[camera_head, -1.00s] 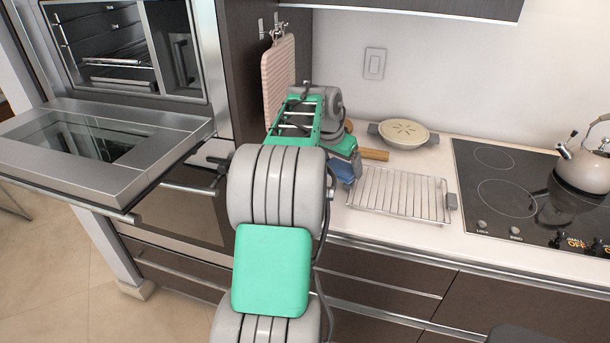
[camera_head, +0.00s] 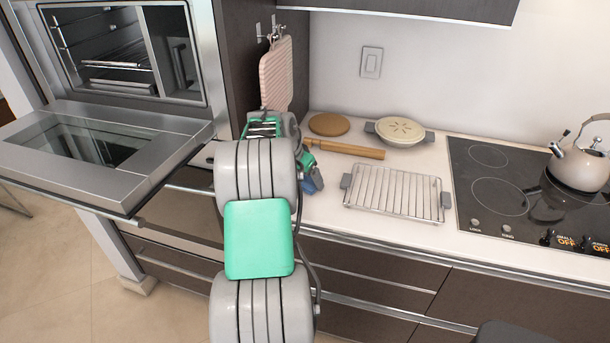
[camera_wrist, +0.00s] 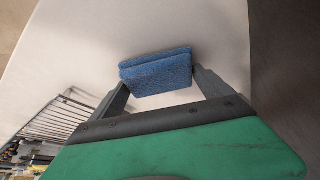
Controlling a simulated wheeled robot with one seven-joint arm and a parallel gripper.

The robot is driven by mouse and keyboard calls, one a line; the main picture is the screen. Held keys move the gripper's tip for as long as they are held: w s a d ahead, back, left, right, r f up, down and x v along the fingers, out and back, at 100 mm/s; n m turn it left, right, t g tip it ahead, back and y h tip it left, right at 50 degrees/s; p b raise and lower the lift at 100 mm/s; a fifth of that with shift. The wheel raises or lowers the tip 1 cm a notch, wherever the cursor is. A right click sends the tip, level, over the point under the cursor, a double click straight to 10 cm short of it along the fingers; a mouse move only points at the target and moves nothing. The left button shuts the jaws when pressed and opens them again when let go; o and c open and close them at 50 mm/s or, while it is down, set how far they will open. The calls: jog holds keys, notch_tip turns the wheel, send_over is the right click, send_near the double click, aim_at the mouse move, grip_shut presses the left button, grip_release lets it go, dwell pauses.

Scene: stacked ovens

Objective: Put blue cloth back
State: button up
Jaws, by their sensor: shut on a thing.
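The blue cloth (camera_wrist: 158,77) is a thick, folded piece between the two fingers of my gripper (camera_wrist: 157,90) in the wrist view. My gripper is shut on it. The pale counter top shows beyond the cloth; I cannot tell whether the cloth touches it. In the head view, the cloth (camera_head: 312,182) shows as a small blue patch low beside my arm, over the counter's left part, to the left of the wire rack. My arm hides most of the gripper there.
The wire rack (camera_head: 397,192) lies on the counter with a rolling pin (camera_head: 345,149), pie dish (camera_head: 401,130) and brown board (camera_head: 328,124) behind. A pink quilted cloth (camera_head: 277,74) hangs on the cabinet side. The open oven door (camera_head: 170,150) juts out at left. The stove (camera_head: 488,180) is at right.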

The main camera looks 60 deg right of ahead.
aim_at(299, 183)
jog(key=shift+f, duration=0.2)
jog(key=o, duration=1.1)
jog(key=shift+c, duration=0.2)
jog(key=shift+r, duration=0.1)
jog(key=shift+r, duration=0.25)
jog(key=v, duration=0.2)
jog(key=b+v, duration=0.1)
jog(key=v, duration=0.2)
jog(key=shift+a, duration=0.3)
jog(key=a, duration=0.3)
jog(key=w+a+b, duration=0.1)
jog(key=a, duration=0.3)
jog(key=w+a+b, duration=0.1)
jog(key=a, duration=0.3)
jog(key=shift+w+a+f, duration=0.1)
jog(key=shift+w+f, duration=0.05)
jog(key=shift+w, duration=0.1)
